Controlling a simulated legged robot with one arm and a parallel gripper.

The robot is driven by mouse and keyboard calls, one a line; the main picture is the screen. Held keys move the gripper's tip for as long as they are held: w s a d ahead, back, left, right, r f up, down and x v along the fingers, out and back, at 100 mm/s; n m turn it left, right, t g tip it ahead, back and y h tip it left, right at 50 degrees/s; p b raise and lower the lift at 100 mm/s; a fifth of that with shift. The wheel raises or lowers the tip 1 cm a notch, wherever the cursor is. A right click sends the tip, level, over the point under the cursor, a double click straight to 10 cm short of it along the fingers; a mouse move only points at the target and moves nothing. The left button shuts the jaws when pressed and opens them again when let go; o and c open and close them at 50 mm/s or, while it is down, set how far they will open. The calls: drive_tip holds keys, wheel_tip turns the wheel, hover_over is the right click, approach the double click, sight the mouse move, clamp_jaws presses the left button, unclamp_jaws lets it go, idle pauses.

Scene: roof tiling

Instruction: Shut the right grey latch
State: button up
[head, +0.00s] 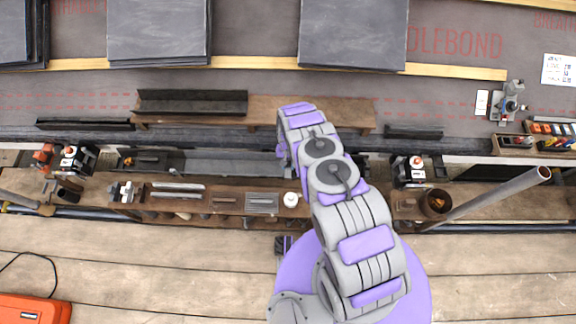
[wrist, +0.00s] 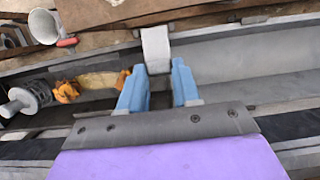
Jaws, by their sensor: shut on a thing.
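A light grey block that looks like the grey latch (wrist: 155,48) stands at the gutter's edge in the wrist view. My gripper (wrist: 159,70) has its two blue fingertips on either side of its lower end, shut on it. The dark grey gutter (wrist: 245,58) runs across behind the fingers. In the head view, the latch and fingertips are hidden by my arm, which reaches up to the gutter (head: 225,163). I cannot tell the latch's exact angle.
A grey cylindrical fitting (wrist: 28,98) and orange-yellow pieces (wrist: 95,82) lie left of the fingers. A funnel-like grey part (wrist: 45,25) is at upper left. In the head view, clamps stand at left (head: 75,160) and right (head: 412,170), and a pipe (head: 500,195) slants at right.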

drive_tip(key=shift+w+a, duration=0.1)
drive_tip(key=shift+w, duration=0.05)
idle(0.4)
drive_tip(key=o, duration=1.1)
drive_tip(key=shift+c, duration=0.2)
drive_tip(key=p+v, duration=0.4)
drive_tip(key=v, duration=1.3)
drive_tip(key=shift+w, duration=0.25)
drive_tip(key=shift+r, duration=0.15)
